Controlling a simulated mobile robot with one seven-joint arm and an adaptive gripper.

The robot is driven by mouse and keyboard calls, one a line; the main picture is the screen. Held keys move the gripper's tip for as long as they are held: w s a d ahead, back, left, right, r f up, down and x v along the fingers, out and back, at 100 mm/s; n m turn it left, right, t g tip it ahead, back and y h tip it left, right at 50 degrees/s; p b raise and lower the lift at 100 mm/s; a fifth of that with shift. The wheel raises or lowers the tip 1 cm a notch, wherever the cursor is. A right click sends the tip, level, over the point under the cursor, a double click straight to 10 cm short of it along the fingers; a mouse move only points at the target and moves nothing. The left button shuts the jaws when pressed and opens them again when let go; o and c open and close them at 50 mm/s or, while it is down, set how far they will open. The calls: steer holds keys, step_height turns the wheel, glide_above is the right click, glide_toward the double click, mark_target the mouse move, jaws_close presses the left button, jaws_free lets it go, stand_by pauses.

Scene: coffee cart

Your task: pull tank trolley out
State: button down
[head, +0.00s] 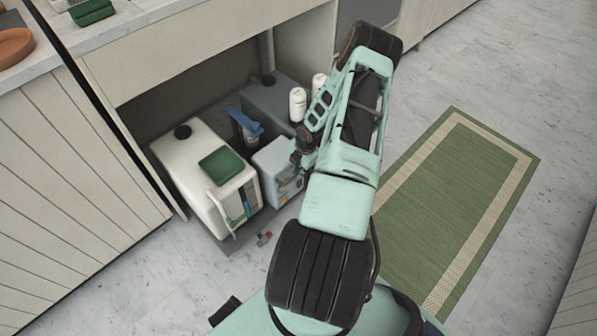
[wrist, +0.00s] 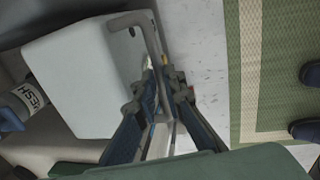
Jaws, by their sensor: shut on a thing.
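The tank trolley, a pale grey box-shaped tank (head: 276,168), stands in the open bay under the counter. In the wrist view its pale body (wrist: 85,75) fills the upper left, and a bent grey bar handle (wrist: 152,42) runs from it down between my fingers. My gripper (head: 299,160) is at the right side of this tank, partly hidden by my own arm. In the wrist view my gripper (wrist: 164,88) is shut on the handle. The trolley's wheels are not visible.
A white tank (head: 190,165) with a black cap and a green item (head: 221,166) on it stands close left. White bottles (head: 297,104) stand behind. Small red items (head: 265,237) lie on the floor in front. A green rug (head: 455,210) lies on open floor to the right.

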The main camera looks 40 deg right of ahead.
steer(key=c, duration=2)
jaws_free()
steer(key=shift+r, duration=0.15)
steer(key=r, duration=0.3)
steer(key=s+r, duration=0.1)
steer(key=r, duration=0.3)
steer(key=s+r, duration=0.1)
steer(key=r, duration=0.3)
steer(key=shift+s+r, duration=0.15)
steer(key=shift+r, duration=0.1)
